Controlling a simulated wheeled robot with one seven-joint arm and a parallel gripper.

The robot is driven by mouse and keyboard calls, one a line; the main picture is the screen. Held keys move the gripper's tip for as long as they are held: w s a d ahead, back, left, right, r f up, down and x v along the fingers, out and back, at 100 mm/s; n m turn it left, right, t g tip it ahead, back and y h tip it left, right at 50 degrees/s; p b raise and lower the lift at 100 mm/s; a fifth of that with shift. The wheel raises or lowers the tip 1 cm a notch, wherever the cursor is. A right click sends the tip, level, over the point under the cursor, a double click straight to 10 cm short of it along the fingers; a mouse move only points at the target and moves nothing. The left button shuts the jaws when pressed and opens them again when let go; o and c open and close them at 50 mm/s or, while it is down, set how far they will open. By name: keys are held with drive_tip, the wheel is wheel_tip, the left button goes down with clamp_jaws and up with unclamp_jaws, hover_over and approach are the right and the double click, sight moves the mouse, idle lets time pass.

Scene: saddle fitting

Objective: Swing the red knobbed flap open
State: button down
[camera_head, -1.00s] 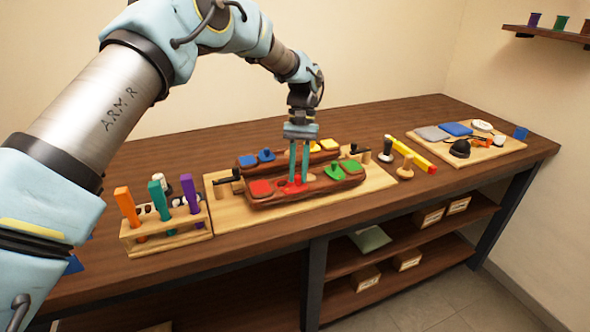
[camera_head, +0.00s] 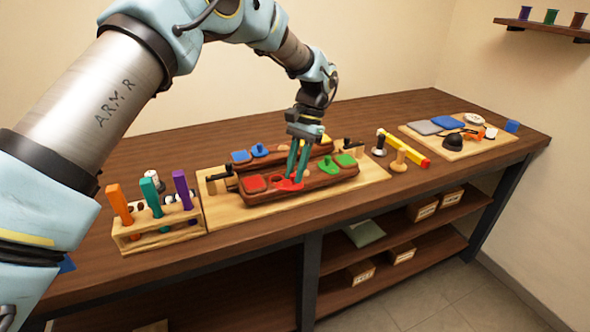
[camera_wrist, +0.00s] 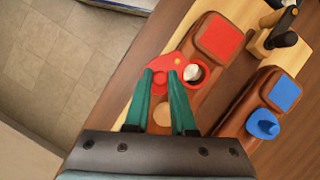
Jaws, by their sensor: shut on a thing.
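The red knobbed flap (camera_head: 290,185) is on the front brown saddle-shaped block (camera_head: 318,180), beside a red square pad (camera_head: 254,183). My gripper (camera_head: 293,178) is tilted, with its teal fingers shut on the flap's knob, which they largely hide. In the wrist view the red flap (camera_wrist: 165,74) sits to the side of a round hole (camera_wrist: 196,73) and leaves most of it uncovered. Something whitish shows inside the hole. My fingertips (camera_wrist: 172,73) are at the flap there.
A green knobbed flap (camera_head: 329,166) and green pad (camera_head: 345,160) are on the same block. A second block behind carries blue pieces (camera_head: 258,150). Black-handled clamps (camera_head: 220,174) flank the blocks. A rack (camera_head: 160,232) stands left; a loaded board (camera_head: 470,145) lies right.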

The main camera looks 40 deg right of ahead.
drive_tip(key=c, duration=0.8)
unclamp_jaws()
drive_tip(key=shift+o, duration=0.2)
drive_tip(key=b+v, duration=0.2)
drive_tip(key=v, duration=0.8)
drive_tip(key=shift+d+r+b, duration=0.2)
drive_tip(key=shift+r+b, duration=0.15)
drive_tip(key=shift+s, duration=0.1)
